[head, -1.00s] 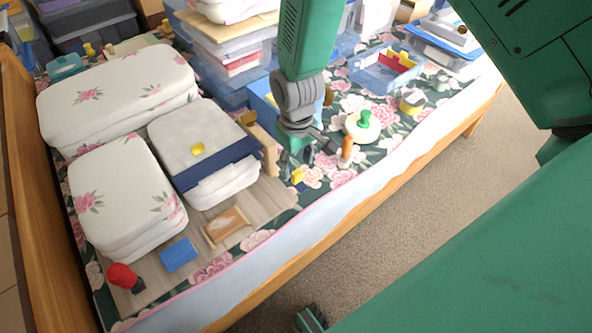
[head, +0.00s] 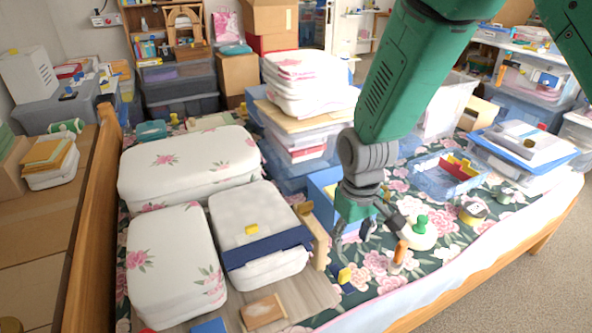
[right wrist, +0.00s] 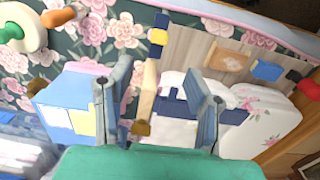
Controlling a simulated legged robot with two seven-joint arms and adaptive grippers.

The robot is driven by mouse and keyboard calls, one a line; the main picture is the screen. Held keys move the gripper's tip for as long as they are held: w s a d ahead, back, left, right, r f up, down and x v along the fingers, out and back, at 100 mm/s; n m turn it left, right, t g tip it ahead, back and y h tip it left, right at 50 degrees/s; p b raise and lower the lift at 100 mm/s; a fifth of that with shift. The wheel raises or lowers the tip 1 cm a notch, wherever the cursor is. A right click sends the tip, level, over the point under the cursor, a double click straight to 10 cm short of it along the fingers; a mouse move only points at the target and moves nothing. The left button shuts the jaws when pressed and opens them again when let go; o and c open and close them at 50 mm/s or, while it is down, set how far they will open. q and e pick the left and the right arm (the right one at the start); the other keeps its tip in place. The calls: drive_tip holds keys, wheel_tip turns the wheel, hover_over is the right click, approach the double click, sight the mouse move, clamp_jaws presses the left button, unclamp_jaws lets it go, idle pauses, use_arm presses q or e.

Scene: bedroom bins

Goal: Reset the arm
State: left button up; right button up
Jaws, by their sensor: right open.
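My right gripper (head: 354,236) hangs from the green arm that comes down from the top of the head view, above the flowered bed. Its fingers are apart and empty; they also show in the right wrist view (right wrist: 158,100). Beneath and around it lie a yellow and blue piece (head: 344,276), an orange-handled item (head: 400,252) and a white round thing with a green knob (head: 421,230). I cannot tell whether the fingers touch any of these. My left gripper is not in view.
Stacked bins (head: 300,140) stand behind the gripper. A clear blue bin (head: 440,178) lies to the right. The wooden bed rail (head: 90,215) bounds the left.

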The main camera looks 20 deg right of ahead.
drive_tip(key=s+d+f, duration=0.1)
drive_tip(key=s+f, duration=0.7)
drive_tip(key=s, duration=0.3)
drive_tip(key=s+d+f+m, duration=0.1)
drive_tip(key=s+d+f, duration=0.1)
drive_tip(key=s+f, duration=0.7)
drive_tip(key=s, duration=0.3)
drive_tip(key=shift+s+d+f+t+p, duration=0.15)
drive_tip(key=shift+d+f+t+p, duration=0.05)
drive_tip(key=shift+t+p, duration=0.2)
drive_tip(key=shift+d, duration=0.1)
